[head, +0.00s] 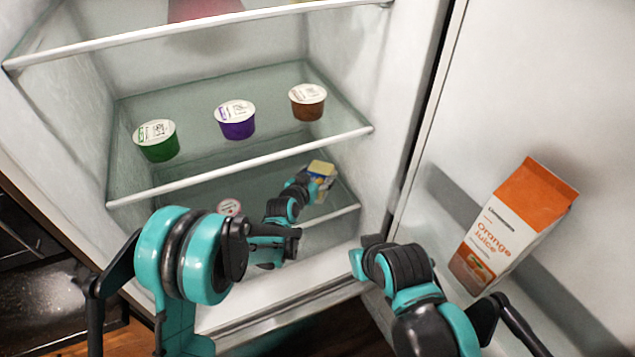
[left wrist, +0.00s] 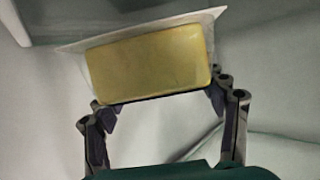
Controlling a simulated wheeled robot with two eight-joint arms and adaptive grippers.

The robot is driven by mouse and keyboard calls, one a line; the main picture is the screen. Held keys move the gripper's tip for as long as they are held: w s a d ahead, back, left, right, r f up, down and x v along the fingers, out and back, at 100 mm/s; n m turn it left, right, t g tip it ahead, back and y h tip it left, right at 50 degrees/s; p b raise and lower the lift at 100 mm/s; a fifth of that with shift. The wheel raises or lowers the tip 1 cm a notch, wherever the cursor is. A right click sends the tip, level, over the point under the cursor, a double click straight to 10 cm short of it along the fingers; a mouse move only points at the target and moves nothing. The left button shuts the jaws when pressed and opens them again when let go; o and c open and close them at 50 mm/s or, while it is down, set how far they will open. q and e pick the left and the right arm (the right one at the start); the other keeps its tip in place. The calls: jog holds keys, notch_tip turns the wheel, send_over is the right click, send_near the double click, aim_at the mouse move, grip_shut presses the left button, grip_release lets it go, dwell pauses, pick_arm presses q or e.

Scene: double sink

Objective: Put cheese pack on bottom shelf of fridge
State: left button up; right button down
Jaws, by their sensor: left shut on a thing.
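The middle shelf (head: 190,186) holds a green cup (head: 158,141), a purple cup (head: 236,121) and a brown cup (head: 308,102). Another cup (head: 229,207) is low down, partly hidden by my arm. An orange juice carton (head: 513,228) stands at the open door, right.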

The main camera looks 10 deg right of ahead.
aim_at(318, 180)
pick_arm(q)
jog(key=shift+w+d, duration=0.4)
jog(key=shift+w, duration=0.2)
notch_tip(318, 180, down, 4)
jog(key=shift+r+b, duration=0.2)
jog(key=shift+b, duration=0.8)
jog(key=shift+r, duration=0.1)
jog(key=o, duration=1.6)
